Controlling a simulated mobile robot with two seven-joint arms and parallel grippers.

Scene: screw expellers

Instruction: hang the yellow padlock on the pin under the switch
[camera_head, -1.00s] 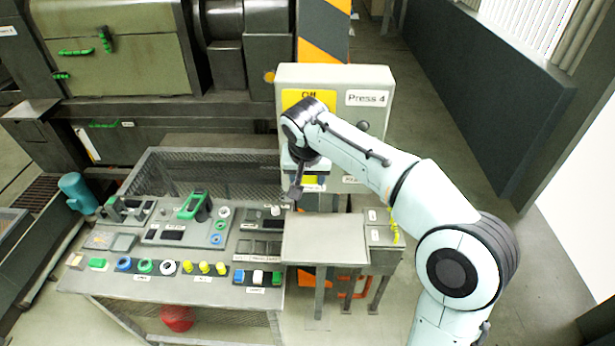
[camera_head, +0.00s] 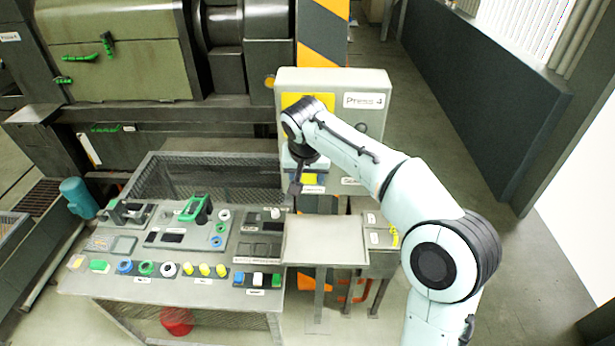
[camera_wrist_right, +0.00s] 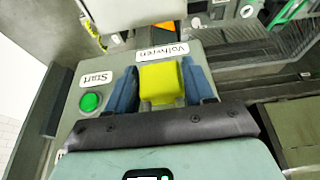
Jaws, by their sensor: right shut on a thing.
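The yellow padlock (camera_wrist_right: 161,82) is between the blue fingers of my right gripper (camera_wrist_right: 163,88) in the right wrist view; its yellow body faces the camera and its shackle is not clear. In the head view my right gripper (camera_head: 309,179) is in front of the lower part of the grey Press 4 cabinet (camera_head: 377,80). A yellow plate (camera_head: 292,100) on the cabinet, partly behind my wrist, reads "Off" in the earlier frame. My arm hides the switch area, and I cannot make out the pin. My left gripper is not in view.
A sloped panel (camera_head: 105,284) with coloured rings, blocks and small yellow pieces stands at left. A bare grey plate (camera_head: 325,240) is below the gripper. A green Start button (camera_wrist_right: 89,102) is on the cabinet face. A yellow coiled item (camera_head: 394,236) hangs at right.

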